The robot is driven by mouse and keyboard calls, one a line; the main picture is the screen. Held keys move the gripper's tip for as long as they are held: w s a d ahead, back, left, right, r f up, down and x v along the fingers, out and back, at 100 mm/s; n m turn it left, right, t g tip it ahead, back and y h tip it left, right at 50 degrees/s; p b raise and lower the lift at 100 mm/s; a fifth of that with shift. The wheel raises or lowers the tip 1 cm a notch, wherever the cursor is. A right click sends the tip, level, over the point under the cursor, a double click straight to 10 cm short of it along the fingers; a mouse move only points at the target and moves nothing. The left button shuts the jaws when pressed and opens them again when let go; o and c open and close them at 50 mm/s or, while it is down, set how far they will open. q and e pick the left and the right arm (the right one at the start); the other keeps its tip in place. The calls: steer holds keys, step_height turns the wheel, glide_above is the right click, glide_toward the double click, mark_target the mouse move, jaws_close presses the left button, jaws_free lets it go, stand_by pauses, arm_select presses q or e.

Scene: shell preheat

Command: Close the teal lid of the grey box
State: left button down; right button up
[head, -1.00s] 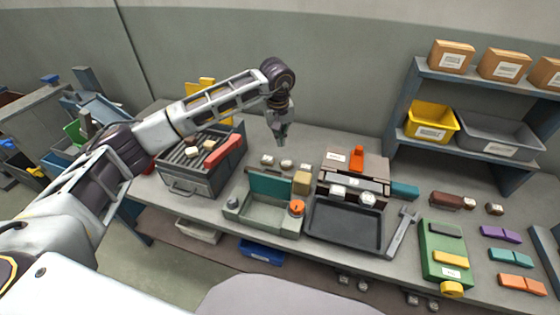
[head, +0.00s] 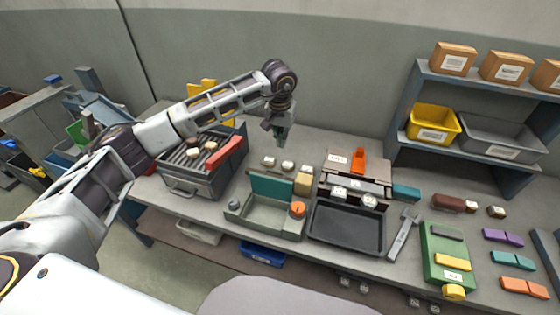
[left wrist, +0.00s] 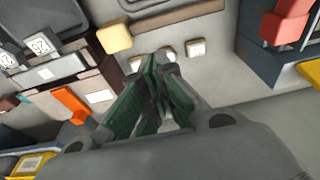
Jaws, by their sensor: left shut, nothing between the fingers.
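The grey box (head: 264,217) stands open on the workbench in the head view. Its teal lid (head: 272,185) is raised and stands up along the box's back edge. My left gripper (head: 281,143) hangs fingers down above the bench, behind the lid and higher than it, touching nothing. It is shut and empty, as its fingers (left wrist: 155,108) show in the left wrist view. My right gripper is in no view.
A grill (head: 198,178) with a red handle bar stands left of the box. A beige block (head: 303,184) and an orange-topped knob (head: 297,209) are at the box's right. A black tray (head: 346,226) lies farther right. Several small labelled pieces lie behind the lid.

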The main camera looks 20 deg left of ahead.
arm_select(q)
steer(key=shift+f, duration=0.2)
step_height(320, 180, down, 9)
steer(key=s+p, duration=0.2)
steer(key=p, duration=0.1)
steer(key=shift+s+p, duration=0.15)
steer(key=shift+p, duration=0.15)
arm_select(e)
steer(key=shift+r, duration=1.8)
arm_select(q)
steer(key=shift+r, duration=0.1)
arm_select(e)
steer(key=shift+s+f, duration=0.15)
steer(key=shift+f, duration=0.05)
arm_select(q)
steer(key=shift+s+r+t+b, duration=0.15)
steer(key=shift+s+t+b, duration=0.15)
steer(key=shift+b, duration=0.3)
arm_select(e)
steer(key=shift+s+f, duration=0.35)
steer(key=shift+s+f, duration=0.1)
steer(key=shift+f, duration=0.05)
